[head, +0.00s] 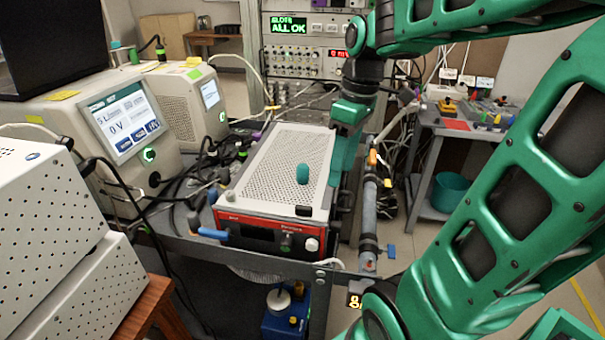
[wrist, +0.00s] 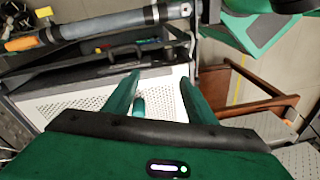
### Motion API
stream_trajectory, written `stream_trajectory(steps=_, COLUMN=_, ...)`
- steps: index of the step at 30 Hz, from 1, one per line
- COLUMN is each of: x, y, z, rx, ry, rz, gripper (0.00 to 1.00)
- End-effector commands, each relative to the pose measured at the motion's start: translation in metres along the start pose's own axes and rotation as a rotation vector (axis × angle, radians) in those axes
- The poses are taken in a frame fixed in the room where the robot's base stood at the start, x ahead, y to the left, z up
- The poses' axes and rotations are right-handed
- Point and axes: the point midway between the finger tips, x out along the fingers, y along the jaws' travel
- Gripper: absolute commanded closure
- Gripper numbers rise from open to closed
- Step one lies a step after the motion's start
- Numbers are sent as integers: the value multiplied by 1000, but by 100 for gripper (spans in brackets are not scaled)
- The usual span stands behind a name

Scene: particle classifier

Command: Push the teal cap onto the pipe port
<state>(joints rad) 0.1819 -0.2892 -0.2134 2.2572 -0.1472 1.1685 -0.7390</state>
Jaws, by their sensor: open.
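The teal cap (head: 302,174) stands on the perforated top of the red-fronted instrument (head: 250,218). In the wrist view the cap (wrist: 139,104) shows between my fingers, close to the left one. My gripper (head: 340,168) is open and empty, at the right side of the instrument's top in the head view; its spread fingers also show in the wrist view (wrist: 160,80). The grey pipe (head: 368,215) runs along the right of the instrument and crosses the top left of the wrist view (wrist: 90,27). I cannot clearly tell which opening is the port.
An orange valve handle (head: 373,157) and a blue handle (head: 390,251) stick out from the pipe. Two white instruments and cables crowd the left. A side bench (head: 465,130) with tools stands at the right. A brown chair (wrist: 260,90) shows in the wrist view.

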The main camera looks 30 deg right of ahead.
Motion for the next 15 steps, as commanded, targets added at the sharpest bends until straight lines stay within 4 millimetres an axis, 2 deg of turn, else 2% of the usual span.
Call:
stream_trajectory(steps=1, x=-7, y=7, z=-17, rx=-140, ry=2, rz=-8, gripper=49)
stream_trajectory(steps=6, x=-27, y=23, z=-63, rx=-607, ry=15, rz=-29, gripper=49)
stream_trajectory(steps=10, x=-36, y=31, z=-86, rx=-867, ry=19, rz=-38, gripper=49)
stream_trajectory(steps=15, x=-41, y=36, z=-100, rx=-1045, ry=20, rz=-45, gripper=49)
